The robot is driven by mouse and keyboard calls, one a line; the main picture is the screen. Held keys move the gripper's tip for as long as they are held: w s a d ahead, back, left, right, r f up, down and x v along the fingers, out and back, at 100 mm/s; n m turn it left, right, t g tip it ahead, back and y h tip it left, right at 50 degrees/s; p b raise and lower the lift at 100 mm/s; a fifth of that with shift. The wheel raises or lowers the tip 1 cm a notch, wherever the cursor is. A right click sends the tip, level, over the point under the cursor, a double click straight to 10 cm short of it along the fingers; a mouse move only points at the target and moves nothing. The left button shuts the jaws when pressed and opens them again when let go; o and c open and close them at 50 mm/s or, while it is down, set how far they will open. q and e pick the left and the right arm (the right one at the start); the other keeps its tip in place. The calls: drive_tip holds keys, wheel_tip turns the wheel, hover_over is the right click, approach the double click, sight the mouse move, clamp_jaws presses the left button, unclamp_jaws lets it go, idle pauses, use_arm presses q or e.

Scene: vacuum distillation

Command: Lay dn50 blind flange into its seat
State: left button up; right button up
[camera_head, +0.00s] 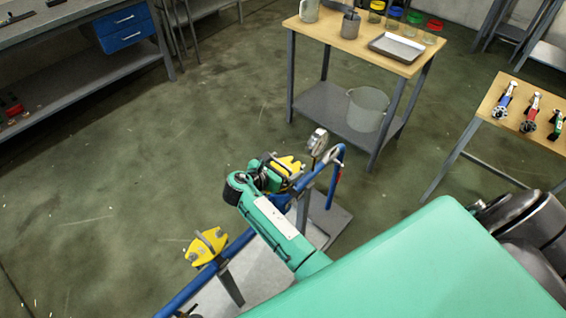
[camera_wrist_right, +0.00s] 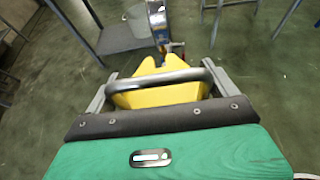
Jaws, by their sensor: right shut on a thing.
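My right gripper (camera_head: 272,170) is at the far end of the green arm link, over the blue pipe frame. In the right wrist view my right gripper (camera_wrist_right: 158,84) has its fingers on both sides of a curved grey metal piece (camera_wrist_right: 165,80), seen edge-on. I take this to be the dn50 blind flange; its face is hidden. Directly beyond it is a yellow block (camera_wrist_right: 155,95), which also shows beside the gripper in the head view (camera_head: 291,165). I cannot tell whether flange and block touch. The seat cannot be made out clearly. My left gripper is not in view.
A round gauge (camera_head: 317,142) stands close beside the gripper. A second yellow block (camera_head: 207,246) is on the blue pipe (camera_head: 190,288). A wooden-topped table (camera_head: 340,42) with jars and a tray is behind; another table with tools (camera_head: 532,126) is at right.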

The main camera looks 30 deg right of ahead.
drive_tip(key=shift+f, duration=0.75)
idle(0.4)
drive_tip(key=shift+r+p, duration=0.1)
drive_tip(key=shift+p, duration=0.2)
drive_tip(key=shift+p, duration=1.15)
idle(1.1)
drive_tip(key=shift+f+b, duration=0.3)
drive_tip(key=shift+f, duration=0.6)
